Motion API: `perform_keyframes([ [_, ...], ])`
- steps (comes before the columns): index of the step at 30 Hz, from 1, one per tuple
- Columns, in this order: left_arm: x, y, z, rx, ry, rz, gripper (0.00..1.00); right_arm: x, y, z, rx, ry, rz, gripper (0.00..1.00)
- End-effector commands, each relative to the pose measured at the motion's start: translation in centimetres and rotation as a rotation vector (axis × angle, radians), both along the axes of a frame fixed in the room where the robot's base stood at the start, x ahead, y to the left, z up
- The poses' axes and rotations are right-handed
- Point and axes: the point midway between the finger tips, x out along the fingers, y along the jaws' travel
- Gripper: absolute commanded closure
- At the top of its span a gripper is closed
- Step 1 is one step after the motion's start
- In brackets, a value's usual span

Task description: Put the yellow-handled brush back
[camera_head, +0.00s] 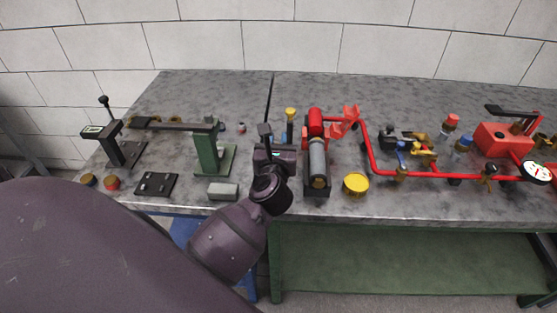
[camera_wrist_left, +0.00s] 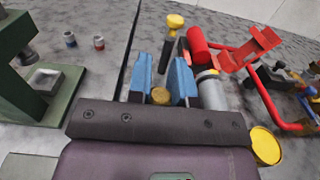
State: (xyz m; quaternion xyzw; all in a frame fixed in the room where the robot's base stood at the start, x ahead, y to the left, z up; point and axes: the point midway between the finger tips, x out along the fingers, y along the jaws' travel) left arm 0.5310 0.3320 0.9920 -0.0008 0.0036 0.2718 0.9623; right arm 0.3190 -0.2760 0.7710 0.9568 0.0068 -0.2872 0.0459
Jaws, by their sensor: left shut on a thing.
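My left gripper (camera_head: 277,134) is over the table's front middle, just left of the red-and-grey cylinder. In the left wrist view its two blue fingers stand on either side of a round, dull yellow end (camera_wrist_left: 160,96), and the gripper is shut on it. This looks like the handle of the yellow-handled brush; the rest is hidden. A separate yellow-topped piece with a dark stem (camera_wrist_left: 175,22) stands just beyond the fingers. It also shows in the head view (camera_head: 290,112). My right gripper is not in view.
Red piping (camera_head: 430,177) fills the right side. A green stand (camera_head: 207,152) is to the left. A dark gap divides the grey tabletop (camera_head: 220,90).

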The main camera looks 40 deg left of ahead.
Motion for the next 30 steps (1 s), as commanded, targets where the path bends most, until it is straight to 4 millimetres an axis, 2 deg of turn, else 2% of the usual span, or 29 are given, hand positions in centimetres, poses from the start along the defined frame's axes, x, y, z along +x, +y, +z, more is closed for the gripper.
perform_keyframes([
  [1,0.0,0.0,-0.7,0.002,0.001,0.0,1.0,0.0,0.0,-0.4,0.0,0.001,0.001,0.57],
  [7,0.0,0.0,-1.9,0.001,0.001,0.0,1.0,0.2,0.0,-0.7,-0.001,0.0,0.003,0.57],
  [12,0.0,0.0,-4.5,0.002,0.004,0.0,1.0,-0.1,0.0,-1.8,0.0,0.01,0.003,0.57],
  [15,0.0,0.0,-5.3,0.002,0.001,-0.001,1.0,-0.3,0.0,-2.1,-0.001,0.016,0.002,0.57],
  [30,0.0,0.0,-5.9,0.001,-0.001,0.0,1.0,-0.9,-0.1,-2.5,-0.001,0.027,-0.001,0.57],
])
